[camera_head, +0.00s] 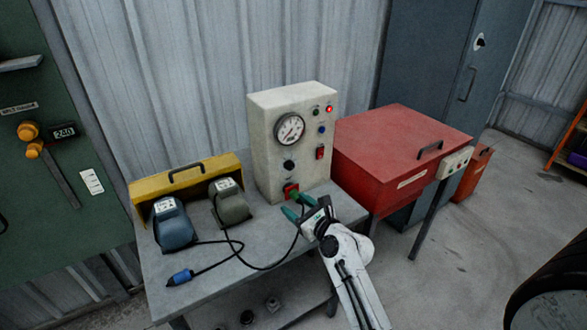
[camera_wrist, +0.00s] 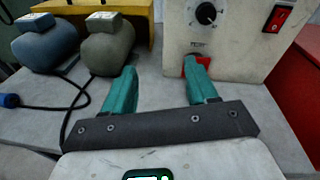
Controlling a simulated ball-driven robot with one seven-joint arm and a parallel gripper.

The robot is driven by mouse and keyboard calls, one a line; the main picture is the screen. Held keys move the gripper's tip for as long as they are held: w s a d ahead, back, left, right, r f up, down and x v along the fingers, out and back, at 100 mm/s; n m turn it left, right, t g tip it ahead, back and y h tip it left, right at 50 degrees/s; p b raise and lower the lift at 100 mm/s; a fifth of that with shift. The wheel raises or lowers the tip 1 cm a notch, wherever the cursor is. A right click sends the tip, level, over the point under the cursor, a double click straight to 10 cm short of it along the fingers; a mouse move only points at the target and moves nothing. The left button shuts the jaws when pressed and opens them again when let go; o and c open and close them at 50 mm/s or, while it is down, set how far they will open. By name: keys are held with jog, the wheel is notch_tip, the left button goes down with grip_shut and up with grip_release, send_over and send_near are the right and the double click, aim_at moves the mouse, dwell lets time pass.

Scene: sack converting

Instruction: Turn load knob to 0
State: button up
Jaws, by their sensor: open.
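The load knob (camera_head: 289,165) appears to be the round black knob on the front of a cream control box (camera_head: 265,150), below a white dial gauge (camera_head: 289,129). In the wrist view the knob (camera_wrist: 206,13) shows at the top with a pale pointer mark and scale marks around it; its setting is too small to read. My gripper (camera_head: 297,206) is open and empty, with green fingers low in front of the box. In the wrist view the gripper (camera_wrist: 162,70) is below the knob and apart from it. Its right finger partly hides a red part (camera_wrist: 184,68) low on the box.
A blue motor-like unit (camera_head: 172,224) and a grey-green one (camera_head: 230,204) stand left on the grey bench (camera_head: 208,272), with a black cable and blue plug (camera_head: 181,277). A yellow case (camera_head: 190,176) is behind them. A red cabinet (camera_head: 395,150) stands close right of the box.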

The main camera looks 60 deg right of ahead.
aim_at(291, 167)
jog(key=s+d+r+m+h, duration=0.2)
jog(key=d+r+m+h, duration=0.1)
jog(key=d+m, duration=0.2)
jog(key=x, duration=1)
jog(key=shift+w+d+f, duration=0.2)
jog(key=shift+d, duration=0.1)
jog(key=shift+c, duration=0.2)
jog(key=c, duration=1)
